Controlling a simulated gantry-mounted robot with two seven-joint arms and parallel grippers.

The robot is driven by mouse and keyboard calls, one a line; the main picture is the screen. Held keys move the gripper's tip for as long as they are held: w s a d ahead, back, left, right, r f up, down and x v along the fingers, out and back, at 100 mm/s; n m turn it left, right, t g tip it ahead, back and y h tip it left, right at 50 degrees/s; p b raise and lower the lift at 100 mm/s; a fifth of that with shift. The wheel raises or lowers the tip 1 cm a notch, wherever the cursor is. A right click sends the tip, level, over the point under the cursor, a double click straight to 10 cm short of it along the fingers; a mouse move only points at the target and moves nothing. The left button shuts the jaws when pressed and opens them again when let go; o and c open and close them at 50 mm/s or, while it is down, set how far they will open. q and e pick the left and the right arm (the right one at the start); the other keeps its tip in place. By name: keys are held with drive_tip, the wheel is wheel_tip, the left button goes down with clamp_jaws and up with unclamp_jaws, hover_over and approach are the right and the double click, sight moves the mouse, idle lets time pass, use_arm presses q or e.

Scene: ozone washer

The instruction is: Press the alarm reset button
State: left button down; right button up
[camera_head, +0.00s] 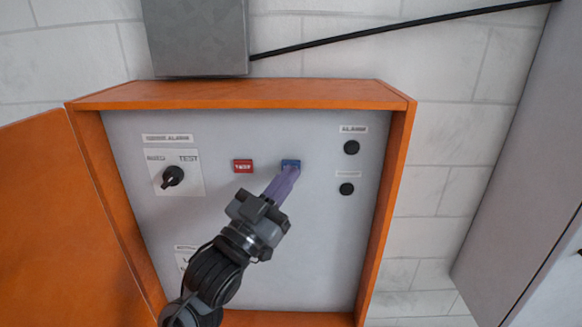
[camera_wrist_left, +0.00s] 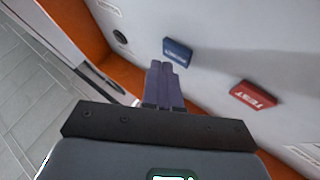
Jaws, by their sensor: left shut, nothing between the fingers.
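A blue rectangular button (camera_head: 290,163) is on the grey panel in the orange cabinet; its lettering is too small to read, and no other button in view is legibly marked as alarm reset. It also shows in the left wrist view (camera_wrist_left: 177,52). My left gripper (camera_head: 289,172) is shut and empty. Its purple fingers point at the blue button and overlap its lower edge in the head view. In the left wrist view the fingertips (camera_wrist_left: 164,68) appear just short of the button. Contact cannot be told. My right gripper is not in view.
A red TEST button (camera_head: 243,166) is left of the blue one, with a black rotary switch (camera_head: 173,176) further left. Two round black parts (camera_head: 351,147) are at the right. The orange cabinet frame (camera_head: 398,170) stands out around the panel, and its door (camera_head: 60,220) is open at left.

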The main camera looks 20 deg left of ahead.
use_arm(q)
drive_tip(key=shift+s+d, duration=0.1)
drive_tip(key=shift+s, duration=0.1)
drive_tip(key=shift+s, duration=0.1)
drive_tip(key=shift+s+d, duration=0.3)
drive_tip(key=shift+s, duration=0.45)
drive_tip(key=shift+s+d, duration=0.25)
drive_tip(key=shift+s, duration=0.55)
drive_tip(key=shift+s+d, duration=0.3)
drive_tip(key=shift+s, duration=0.45)
